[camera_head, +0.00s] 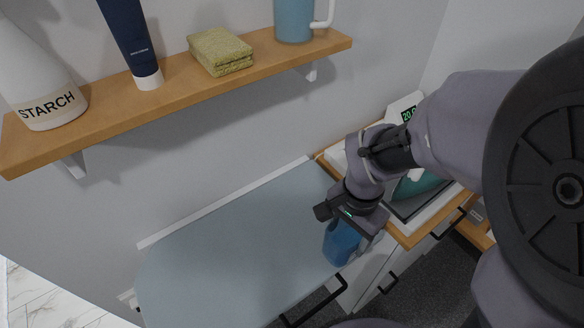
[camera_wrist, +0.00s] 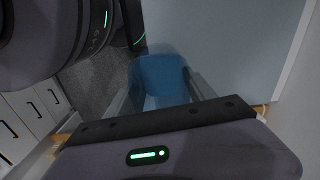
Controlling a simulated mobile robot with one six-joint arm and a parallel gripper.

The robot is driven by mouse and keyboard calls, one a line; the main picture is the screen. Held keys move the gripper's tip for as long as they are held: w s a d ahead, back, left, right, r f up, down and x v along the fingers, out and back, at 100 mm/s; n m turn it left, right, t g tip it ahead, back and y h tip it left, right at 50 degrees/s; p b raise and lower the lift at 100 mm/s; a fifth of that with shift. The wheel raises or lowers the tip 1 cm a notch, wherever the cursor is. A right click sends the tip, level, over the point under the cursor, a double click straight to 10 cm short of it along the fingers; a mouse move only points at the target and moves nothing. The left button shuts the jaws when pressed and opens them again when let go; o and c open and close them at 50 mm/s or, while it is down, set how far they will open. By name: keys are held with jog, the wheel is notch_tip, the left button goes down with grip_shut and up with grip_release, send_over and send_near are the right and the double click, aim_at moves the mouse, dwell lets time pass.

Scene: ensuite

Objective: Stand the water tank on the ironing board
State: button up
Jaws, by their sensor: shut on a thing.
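The water tank (camera_head: 341,243) is a blue, see-through container. It hangs below my gripper (camera_head: 352,226) at the right end of the ironing board. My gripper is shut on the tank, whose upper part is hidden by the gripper. In the wrist view the blue tank (camera_wrist: 160,80) lies between the two fingers of my gripper (camera_wrist: 158,95). The ironing board (camera_head: 235,245) has a pale blue-grey top, which also shows in the wrist view (camera_wrist: 225,45). I cannot tell whether the tank touches the board.
A wooden shelf (camera_head: 185,93) above the board holds a starch bottle (camera_head: 40,85), a navy tube (camera_head: 130,40), a sponge (camera_head: 220,51) and a blue jug (camera_head: 293,18). An iron (camera_head: 418,184) sits on a cabinet at right. The board's left and middle are clear.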

jog(key=shift+w+a+f+b, duration=0.55)
jog(key=shift+w+a+f, duration=0.2)
jog(key=shift+a, duration=0.8)
jog(key=shift+w+a+f+b, duration=0.6)
jog(key=shift+w+a+f, duration=0.1)
jog(key=shift+a, duration=0.8)
jog(key=shift+w+a+f+b, duration=0.55)
jog(key=shift+w+a+f, duration=0.15)
jog(key=shift+a, duration=0.85)
jog(key=shift+s+f, duration=0.1)
jog(key=shift+f, duration=0.05)
jog(key=shift+f, duration=0.15)
jog(key=o, duration=1.6)
jog(key=shift+c, duration=0.2)
